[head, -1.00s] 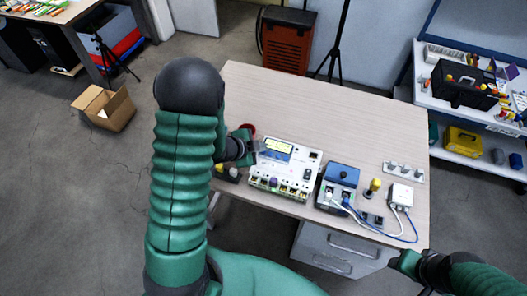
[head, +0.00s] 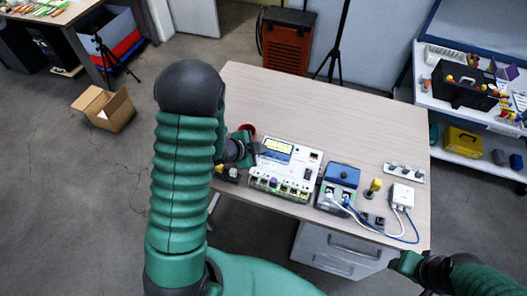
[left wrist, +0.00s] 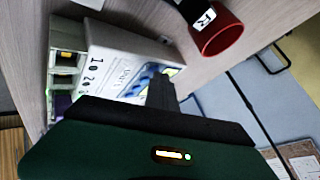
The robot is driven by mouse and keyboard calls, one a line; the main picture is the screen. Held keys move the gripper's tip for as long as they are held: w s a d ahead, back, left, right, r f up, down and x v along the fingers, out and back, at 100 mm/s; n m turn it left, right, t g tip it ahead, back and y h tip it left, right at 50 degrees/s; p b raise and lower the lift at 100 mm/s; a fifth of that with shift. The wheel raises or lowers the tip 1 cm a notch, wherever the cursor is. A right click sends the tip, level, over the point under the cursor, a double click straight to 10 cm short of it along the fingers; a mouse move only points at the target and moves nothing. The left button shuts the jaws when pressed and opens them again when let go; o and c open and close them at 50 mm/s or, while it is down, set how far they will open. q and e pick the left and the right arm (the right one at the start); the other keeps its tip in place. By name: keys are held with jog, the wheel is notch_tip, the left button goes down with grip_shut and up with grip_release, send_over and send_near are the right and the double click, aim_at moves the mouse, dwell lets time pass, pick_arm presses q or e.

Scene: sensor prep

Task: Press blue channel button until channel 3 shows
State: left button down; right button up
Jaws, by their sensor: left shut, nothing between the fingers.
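The white device (head: 284,172) sits near the front of the table, with a lit yellowish display in a blue panel (head: 275,148) at its top left. It also shows in the left wrist view (left wrist: 112,50), turned on its side. My left gripper (head: 256,149) is shut and empty, at the panel's left edge. In the left wrist view its dark fingertips (left wrist: 160,92) are beside the blue panel and cover part of it. I cannot tell whether they touch a button, and the channel number is unreadable. My right gripper (head: 405,263) is off the table's front right corner, its jaws unclear.
A red cup-like part (left wrist: 217,30) stands close to my left gripper. A blue-topped box (head: 340,178), a yellow-topped knob (head: 375,186) and a white box with cables (head: 401,195) are to the right. The table's back half (head: 330,105) is clear.

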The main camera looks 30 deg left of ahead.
pick_arm(q)
jog(key=shift+r+p, duration=0.8)
notch_tip(320, 180, up, 5)
jog(key=p, duration=0.4)
jog(key=shift+p, duration=0.35)
jog(key=shift+r, duration=0.1)
